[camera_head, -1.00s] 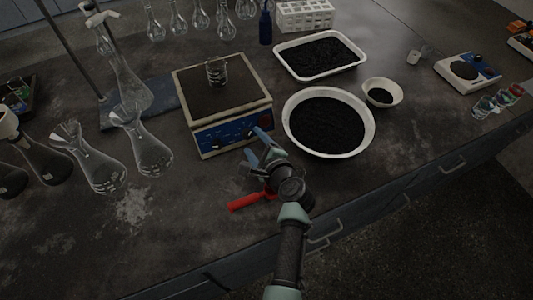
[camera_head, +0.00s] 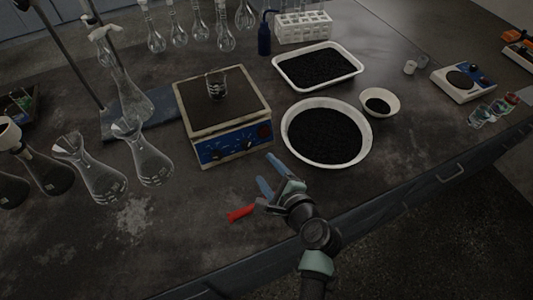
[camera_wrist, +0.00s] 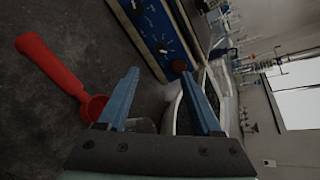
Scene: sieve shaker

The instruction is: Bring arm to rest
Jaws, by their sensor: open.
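My gripper (camera_head: 269,176) is open and empty above the bench, in front of the sieve shaker (camera_head: 224,115) and the round bowl of black grains. Its two blue fingers stand apart in the wrist view (camera_wrist: 165,100). The sieve shaker has a blue front panel with knobs and a small glass beaker (camera_head: 217,86) on its top plate. A red-handled scoop (camera_head: 240,213) lies on the bench to the left of my gripper, partly hidden behind it; its red handle also shows in the wrist view (camera_wrist: 52,66).
A large white bowl (camera_head: 368,150), a small bowl (camera_head: 394,104) and a white tray (camera_head: 355,71) hold black material. Glass flasks (camera_head: 146,160) stand at the left. A scale (camera_head: 463,84) stands at the right. The bench front left of the scoop is clear.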

